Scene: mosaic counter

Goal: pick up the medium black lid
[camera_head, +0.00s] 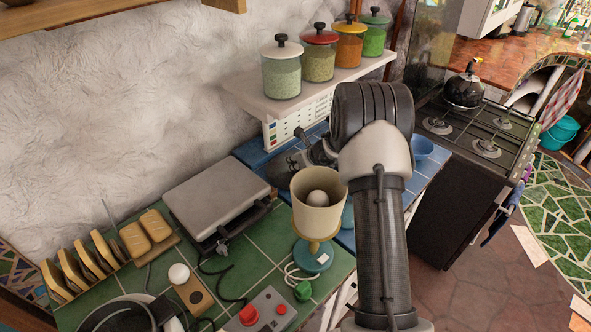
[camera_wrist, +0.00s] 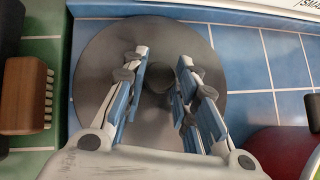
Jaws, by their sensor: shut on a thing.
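The medium black lid (camera_wrist: 112,50) is a dark round disc with a black knob (camera_wrist: 160,78) at its middle, seen in the wrist view. My gripper (camera_wrist: 163,70) is over it, with its two blue-padded fingers on either side of the knob and shut on it. The lid appears at or just above the blue tiles; I cannot tell if it touches them. In the head view my gripper (camera_head: 308,148) is small behind my arm, near the wall, and I cannot make out the lid there.
A cream lamp (camera_head: 318,217) and a grey grill (camera_head: 217,196) stand close to my arm. A shelf (camera_head: 262,103) with several jars is above. A wooden brush (camera_wrist: 25,95) lies left of the lid and a red round thing (camera_wrist: 285,150) lower right. Blue tiles (camera_wrist: 245,75) right of it are clear.

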